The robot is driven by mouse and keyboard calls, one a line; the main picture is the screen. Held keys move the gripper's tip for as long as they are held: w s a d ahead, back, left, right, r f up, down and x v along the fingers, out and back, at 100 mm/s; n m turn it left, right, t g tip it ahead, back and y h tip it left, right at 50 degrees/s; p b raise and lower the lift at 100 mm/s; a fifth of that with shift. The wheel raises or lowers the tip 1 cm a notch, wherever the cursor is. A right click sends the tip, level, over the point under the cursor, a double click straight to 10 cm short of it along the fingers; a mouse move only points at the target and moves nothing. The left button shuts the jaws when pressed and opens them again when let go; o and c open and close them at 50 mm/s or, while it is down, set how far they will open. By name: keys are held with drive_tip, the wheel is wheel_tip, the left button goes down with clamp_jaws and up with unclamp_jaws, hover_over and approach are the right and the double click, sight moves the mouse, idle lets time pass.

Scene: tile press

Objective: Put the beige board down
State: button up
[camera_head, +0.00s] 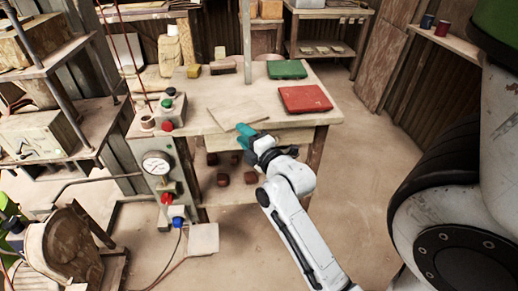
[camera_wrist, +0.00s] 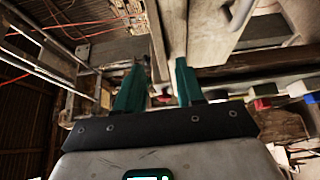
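The beige board (camera_head: 237,111) is a thin flat square panel. It lies on the workbench top near the front edge, turned at an angle to the bench. My gripper (camera_head: 244,130) is at the board's near edge, with its teal fingers pointing at it. In the wrist view, the two teal fingers of my gripper (camera_wrist: 159,80) stand apart with a gap between them. I see no board clearly clamped in that gap. Whether a finger touches the board cannot be told.
The workbench (camera_head: 190,124) also bears a red case (camera_head: 305,98) and a green case (camera_head: 286,69) to the right of the board. A grey post (camera_head: 246,40) rises behind the board. A gauge (camera_head: 156,165) and red and green knobs are at the left. Open floor (camera_head: 370,150) lies to the right.

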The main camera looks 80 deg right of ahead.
drive_tip(key=v, duration=0.8)
drive_tip(key=w+a+f+m+g+y, duration=0.45)
drive_tip(key=a+f+y, duration=0.35)
drive_tip(key=a+f, duration=0.4)
drive_tip(key=s+a+f+m+g+y, duration=0.2)
drive_tip(key=s+a+f+m+g, duration=0.4)
drive_tip(key=a, duration=0.6)
drive_tip(key=s+f+g, duration=0.1)
drive_tip(key=s+g, duration=0.1)
drive_tip(key=shift+s+f+g+y, duration=0.2)
drive_tip(key=shift+s+g+y, duration=0.15)
drive_tip(key=shift+s+y, duration=0.05)
